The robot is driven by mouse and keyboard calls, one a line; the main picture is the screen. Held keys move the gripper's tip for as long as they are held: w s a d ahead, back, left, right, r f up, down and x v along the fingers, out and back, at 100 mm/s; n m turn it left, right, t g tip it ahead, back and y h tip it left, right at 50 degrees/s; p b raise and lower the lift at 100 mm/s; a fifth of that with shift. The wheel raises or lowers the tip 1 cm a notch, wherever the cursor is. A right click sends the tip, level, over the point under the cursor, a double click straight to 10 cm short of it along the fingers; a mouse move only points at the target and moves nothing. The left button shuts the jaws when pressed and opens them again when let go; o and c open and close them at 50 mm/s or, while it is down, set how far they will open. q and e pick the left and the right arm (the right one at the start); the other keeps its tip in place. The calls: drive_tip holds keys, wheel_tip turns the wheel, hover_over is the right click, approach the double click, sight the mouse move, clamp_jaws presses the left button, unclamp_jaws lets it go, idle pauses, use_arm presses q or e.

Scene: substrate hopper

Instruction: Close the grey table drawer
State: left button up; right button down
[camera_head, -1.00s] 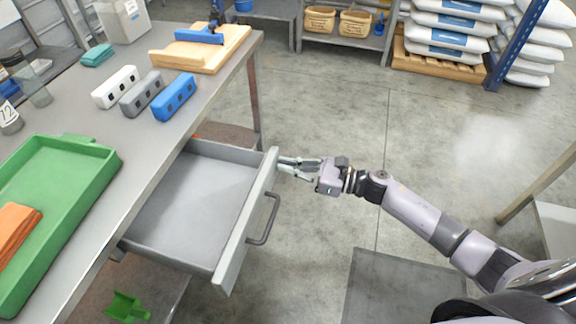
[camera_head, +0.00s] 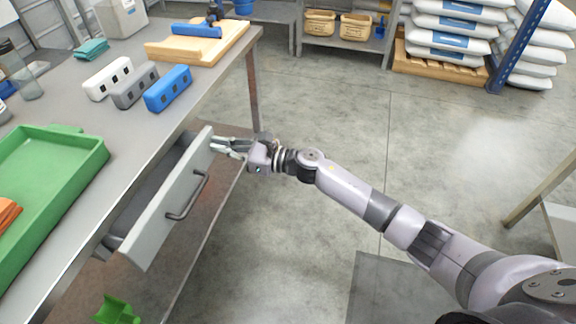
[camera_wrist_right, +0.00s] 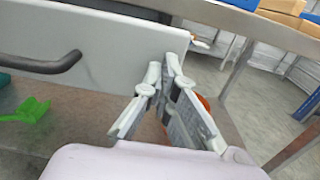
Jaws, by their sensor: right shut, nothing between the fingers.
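The grey table drawer (camera_head: 165,205) is partly open under the metal table, with a narrow strip of its inside showing behind the front panel. Its dark bar handle (camera_head: 188,197) is on the front panel. My right gripper (camera_head: 213,145) is shut and empty, with its fingertips at the far end of the drawer front. In the right wrist view the drawer front (camera_wrist_right: 115,50) lies just ahead of the shut fingers, and the handle (camera_wrist_right: 45,65) is off to the left. I cannot tell exactly whether the tips touch the panel. My left gripper is not in view.
The tabletop holds a green tray (camera_head: 85,165), white, grey and blue blocks (camera_head: 168,88), and a wooden board (camera_head: 215,48). A green scoop (camera_head: 117,312) lies on the lower shelf. The floor right of the table is clear.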

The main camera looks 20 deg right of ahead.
sight(206, 144)
drive_tip(key=b+x, duration=0.1)
drive_tip(key=x, duration=0.3)
drive_tip(key=shift+w+a+f+b, duration=0.15)
drive_tip(key=shift+a+b, duration=0.05)
drive_tip(key=shift+b, duration=0.15)
drive_tip(key=shift+b+x, duration=0.3)
drive_tip(key=shift+x, duration=0.5)
drive_tip(key=shift+w+a, duration=0.3)
drive_tip(key=shift+a, duration=0.1)
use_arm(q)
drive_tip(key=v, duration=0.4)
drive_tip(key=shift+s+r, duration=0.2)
use_arm(e)
drive_tip(key=shift+r, duration=0.4)
